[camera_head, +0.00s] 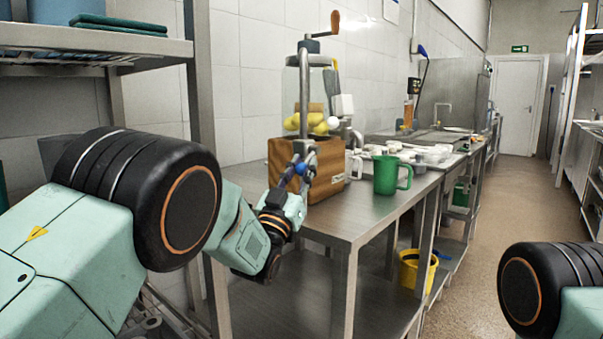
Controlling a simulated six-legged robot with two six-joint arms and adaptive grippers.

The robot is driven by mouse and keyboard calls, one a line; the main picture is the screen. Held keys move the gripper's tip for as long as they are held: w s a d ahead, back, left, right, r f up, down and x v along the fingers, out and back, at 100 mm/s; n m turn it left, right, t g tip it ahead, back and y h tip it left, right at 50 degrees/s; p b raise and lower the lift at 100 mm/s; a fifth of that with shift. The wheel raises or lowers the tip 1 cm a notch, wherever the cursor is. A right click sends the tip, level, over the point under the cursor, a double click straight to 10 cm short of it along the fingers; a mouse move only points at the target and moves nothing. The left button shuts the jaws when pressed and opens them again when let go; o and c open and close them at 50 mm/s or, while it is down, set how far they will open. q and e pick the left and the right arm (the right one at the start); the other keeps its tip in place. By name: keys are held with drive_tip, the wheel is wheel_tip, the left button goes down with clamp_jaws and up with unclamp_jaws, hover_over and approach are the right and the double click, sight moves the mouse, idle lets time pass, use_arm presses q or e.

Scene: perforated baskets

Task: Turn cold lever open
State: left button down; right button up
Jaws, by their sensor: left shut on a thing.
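A drink dispenser with a wooden base (326,168) stands on the steel table. It has a clear tank with yellow fruit in it and a crank on top. A blue lever (299,168) shows at the front left of the base, below a grey upright pipe (304,95). My left gripper (301,178) reaches in from the left and is shut on the blue lever. Its fingers partly cover the lever, so the lever's exact angle is hard to tell. My right gripper is out of view; only part of my right arm shows at the lower right.
A green mug (391,175) stands right of the dispenser on the steel table (370,212), with several white dishes behind it. A yellow bucket (416,268) is on the lower shelf. A metal rack (90,39) stands at left. The aisle floor (500,200) at right is clear.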

use_arm(q)
drive_tip(key=shift+f, duration=0.25)
drive_tip(key=c, duration=1.5)
unclamp_jaws()
drive_tip(key=o, duration=0.4)
drive_tip(key=shift+r, duration=0.2)
drive_tip(key=shift+s, duration=0.1)
drive_tip(key=v, duration=1.2)
